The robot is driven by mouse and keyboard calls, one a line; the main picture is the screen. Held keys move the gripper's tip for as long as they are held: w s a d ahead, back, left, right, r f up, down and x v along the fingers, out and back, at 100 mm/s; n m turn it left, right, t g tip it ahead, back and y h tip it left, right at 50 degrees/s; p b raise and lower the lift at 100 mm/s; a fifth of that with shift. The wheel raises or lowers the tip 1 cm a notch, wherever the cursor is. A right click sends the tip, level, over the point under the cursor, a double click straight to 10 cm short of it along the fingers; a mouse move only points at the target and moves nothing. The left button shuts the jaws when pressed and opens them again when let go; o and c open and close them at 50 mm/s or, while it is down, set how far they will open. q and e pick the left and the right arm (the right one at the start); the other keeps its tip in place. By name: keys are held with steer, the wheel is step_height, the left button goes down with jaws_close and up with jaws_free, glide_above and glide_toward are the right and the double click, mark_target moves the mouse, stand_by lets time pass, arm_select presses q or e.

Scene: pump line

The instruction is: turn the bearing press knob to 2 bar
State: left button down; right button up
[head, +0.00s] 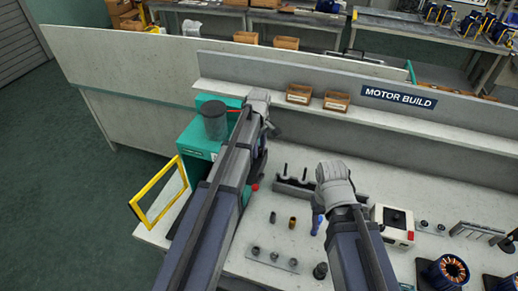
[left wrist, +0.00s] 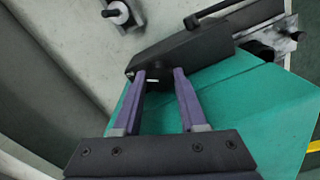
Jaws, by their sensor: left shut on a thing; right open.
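A short white mark shows on the knob; no scale or pressure reading is legible. In the head view my left arm covers the knob. My right gripper (head: 331,181) is open, above the bench, away from the press.
The bench (head: 285,220) holds a rack with dark posts, small cylindrical parts, a white box (head: 393,226) and copper-wound stators (head: 447,271) at right. A shelf behind carries two cardboard bins (head: 299,94). The yellow guard frame (head: 158,194) sticks out left of the press.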

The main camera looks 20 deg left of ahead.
arm_select(q)
steer(key=shift+c, duration=2.2)
jaws_free()
